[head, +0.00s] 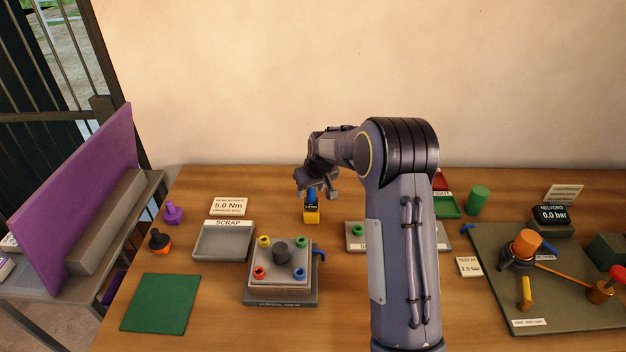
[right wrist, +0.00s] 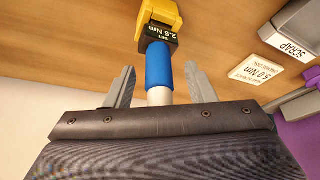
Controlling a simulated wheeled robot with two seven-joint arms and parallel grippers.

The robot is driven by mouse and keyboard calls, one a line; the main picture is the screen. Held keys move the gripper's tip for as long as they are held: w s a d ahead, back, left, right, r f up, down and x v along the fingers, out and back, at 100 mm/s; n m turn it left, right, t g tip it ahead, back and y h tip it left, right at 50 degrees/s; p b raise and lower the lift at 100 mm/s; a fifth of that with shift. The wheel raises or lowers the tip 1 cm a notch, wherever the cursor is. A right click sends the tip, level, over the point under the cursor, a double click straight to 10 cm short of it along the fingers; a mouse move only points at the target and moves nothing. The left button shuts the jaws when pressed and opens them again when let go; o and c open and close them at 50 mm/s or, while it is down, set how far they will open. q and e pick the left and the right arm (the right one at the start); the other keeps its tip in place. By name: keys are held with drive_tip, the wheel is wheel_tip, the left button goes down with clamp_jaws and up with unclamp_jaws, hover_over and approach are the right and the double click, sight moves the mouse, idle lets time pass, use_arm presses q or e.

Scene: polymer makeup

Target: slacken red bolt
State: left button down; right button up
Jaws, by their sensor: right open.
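The red bolt (head: 259,272) sits at the front left corner of a grey block fixture (head: 283,290). Yellow (head: 264,241), green (head: 302,241) and blue (head: 299,273) bolts share its top around a dark central knob (head: 281,252). A torque tool (head: 311,213) with a yellow body and blue handle stands behind the fixture. In the right wrist view its display reads 2.5 Nm, and its blue handle (right wrist: 159,66) lies between the fingers. My right gripper (head: 316,193) is open around the tool, with gaps on both sides (right wrist: 160,78). My left gripper is out of view.
A SCRAP tray (head: 223,255) and a 5.0 Nm card (head: 229,206) lie left of the fixture. A green mat (head: 160,303) is at front left. My right arm partly hides a grey tray (head: 356,245). A pressure rig board (head: 480,290) fills the right.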

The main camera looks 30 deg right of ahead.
drive_tip(key=shift+w+f, duration=0.15)
drive_tip(key=shift+f, duration=0.35)
drive_tip(key=shift+c, duration=0.2)
clamp_jaws()
drive_tip(key=shift+r, duration=0.1)
drive_tip(key=shift+r+p, duration=0.4)
drive_tip(key=shift+r, duration=0.3)
drive_tip(key=shift+r+p, duration=1.35)
drive_tip(key=shift+r, duration=0.95)
